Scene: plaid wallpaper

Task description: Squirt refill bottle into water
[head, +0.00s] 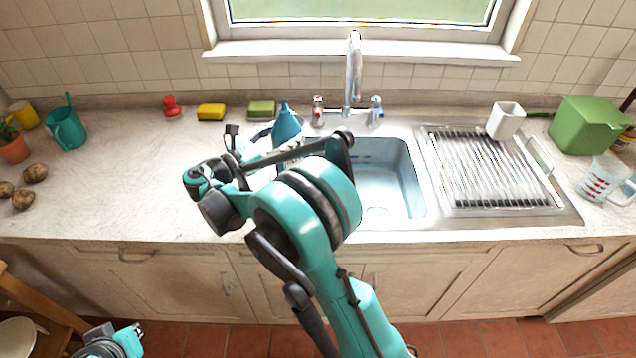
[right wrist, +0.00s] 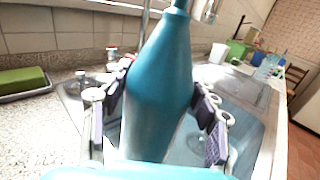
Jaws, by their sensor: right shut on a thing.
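A teal bottle (head: 287,124) with a narrow pointed top stands out above my right forearm, at the left side of the sink. In the right wrist view the bottle (right wrist: 160,85) is upright, nozzle up, between the dark finger pads of my right gripper (right wrist: 162,108), which is shut on it. In the head view my own arm hides the bottle's lower part and most of that gripper. The sink basin (head: 392,172) looks pale blue; its left part is hidden behind my arm. My left gripper (head: 132,334) is low at the bottom left, away from the counter.
A tap (head: 353,75) rises behind the basin. Right are a drying rack (head: 485,170), white cup (head: 506,120), green box (head: 585,125) and measuring jug (head: 603,180). Sponges (head: 211,112) (head: 261,109) lie along the back; a teal can (head: 67,130) stands left. The left counter is mostly clear.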

